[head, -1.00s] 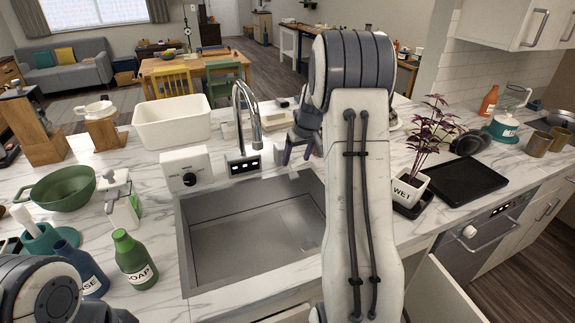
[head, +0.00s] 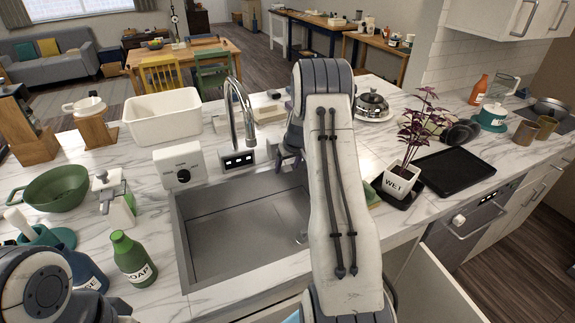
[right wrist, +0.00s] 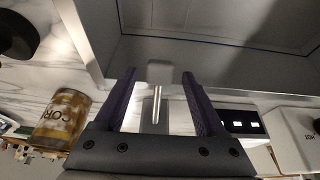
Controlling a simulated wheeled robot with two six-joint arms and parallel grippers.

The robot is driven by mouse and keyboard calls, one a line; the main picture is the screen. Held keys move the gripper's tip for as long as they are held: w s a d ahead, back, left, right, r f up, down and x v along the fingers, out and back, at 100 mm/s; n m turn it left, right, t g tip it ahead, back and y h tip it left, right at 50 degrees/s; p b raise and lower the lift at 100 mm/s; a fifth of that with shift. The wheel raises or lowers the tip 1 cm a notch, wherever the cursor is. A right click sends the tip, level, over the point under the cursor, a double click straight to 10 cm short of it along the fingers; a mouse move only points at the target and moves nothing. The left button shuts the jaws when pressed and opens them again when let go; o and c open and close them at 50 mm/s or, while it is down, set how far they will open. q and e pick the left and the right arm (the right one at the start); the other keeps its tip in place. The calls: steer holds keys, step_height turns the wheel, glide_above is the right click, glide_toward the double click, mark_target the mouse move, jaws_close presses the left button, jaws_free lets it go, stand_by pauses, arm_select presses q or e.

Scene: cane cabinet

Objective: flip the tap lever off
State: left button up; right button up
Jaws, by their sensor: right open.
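The silver tap (head: 249,118) stands behind the sink, its curved spout rising above a base with a small dark panel. My right gripper (head: 283,160) is just right of the tap base in the head view, partly hidden by my own arm. In the right wrist view, the right gripper (right wrist: 158,75) is open, its two purple fingers apart. A thin silver rod (right wrist: 156,104), which looks like the tap lever, shows between the fingers; I cannot tell whether they touch it. The tap's dark panel (right wrist: 243,122) is beside the fingers. My left gripper is out of view.
The steel sink (head: 180,235) lies in front of the tap. A white dial box (head: 180,165) stands left of the tap and a white tub (head: 165,117) behind it. A jar (right wrist: 62,120) is near the gripper. A potted plant (head: 400,178) stands right of my arm.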

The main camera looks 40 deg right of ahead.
jaws_close()
stand_by(1.4)
